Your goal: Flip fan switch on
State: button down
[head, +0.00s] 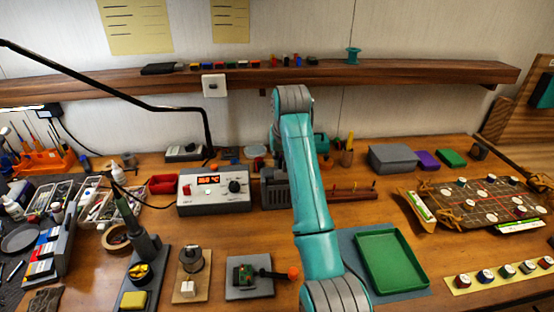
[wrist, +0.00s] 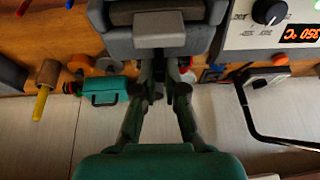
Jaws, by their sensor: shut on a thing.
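A grey box-shaped unit (head: 275,187), which looks like the fan, stands on the bench right of the soldering station. It also shows at the top of the wrist view (wrist: 160,38). My gripper (wrist: 161,84) points at the unit, with its dark fingers close together at the unit's edge. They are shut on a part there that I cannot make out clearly. The fan switch itself cannot be picked out. In the head view my arm hides the gripper and the right part of the unit.
The soldering station (head: 214,190) with a lit display is close on the left. A green tray (head: 391,287) lies right.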

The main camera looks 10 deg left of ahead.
jog(key=shift+w+d+f+m+g+y, duration=0.1)
jog(key=shift+d+m+g+y, duration=0.25)
jog(key=shift+y, duration=0.6)
jog(key=shift+w+d+f+m+g+y, duration=0.15)
jog(key=shift+d+y, duration=0.25)
jog(key=shift+y, duration=0.55)
jog(key=shift+r, duration=0.1)
jog(key=c, duration=1.5)
grip_release()
jog(key=v, duration=0.7)
jog(key=shift+d+r, duration=0.15)
jog(key=shift+d, duration=0.1)
jog(key=shift+s, duration=0.1)
